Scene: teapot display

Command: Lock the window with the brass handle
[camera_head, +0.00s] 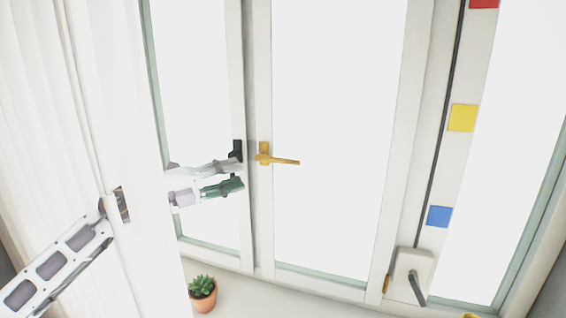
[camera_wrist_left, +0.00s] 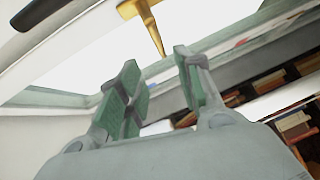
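The brass handle (camera_head: 278,159) is on the left stile of the middle window sash, its lever lying nearly level and pointing right. In the left wrist view the handle (camera_wrist_left: 148,22) shows at the top, beyond my fingertips. My left gripper (camera_head: 241,175) is open, its green-padded fingers just left of the handle and apart from it. In the wrist view the gripper (camera_wrist_left: 158,80) has a clear gap between its fingers, with nothing in it. My right gripper is in neither view.
A black handle (camera_head: 237,150) is on the neighbouring frame, close to my left gripper. A white curtain (camera_head: 95,120) hangs at left, partly over my left arm. A potted succulent (camera_head: 202,293) stands on the sill. A grey crank (camera_head: 415,285) and coloured squares (camera_head: 462,118) are at right.

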